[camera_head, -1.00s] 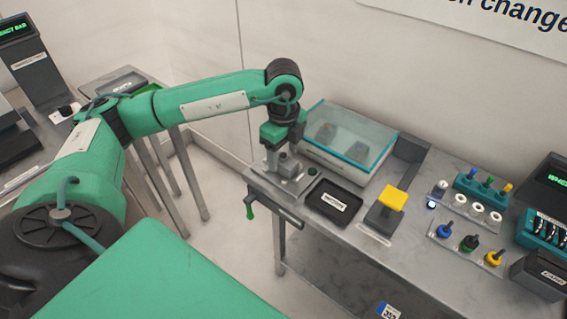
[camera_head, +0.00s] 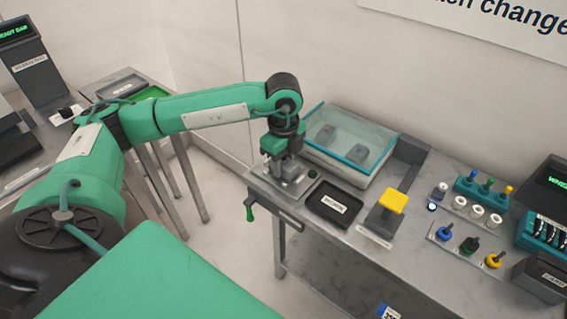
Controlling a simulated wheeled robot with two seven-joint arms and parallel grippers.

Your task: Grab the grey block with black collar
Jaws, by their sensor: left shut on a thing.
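My left gripper (camera_head: 285,171) points down at the grey fixture (camera_head: 296,190) on the near left corner of the steel table. It is shut on a small grey piece in that fixture, taken to be the grey block with black collar. The jaws cover most of this piece, so its collar does not show clearly. I cannot tell whether the block is still seated or slightly raised. My right gripper is not in view.
A black tray (camera_head: 335,209) lies right of the fixture. Behind it stands a clear-lidded box (camera_head: 349,144). A yellow-topped stand (camera_head: 393,203) and several coloured tools are farther right. A green-handled lever (camera_head: 250,208) hangs at the table's front edge.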

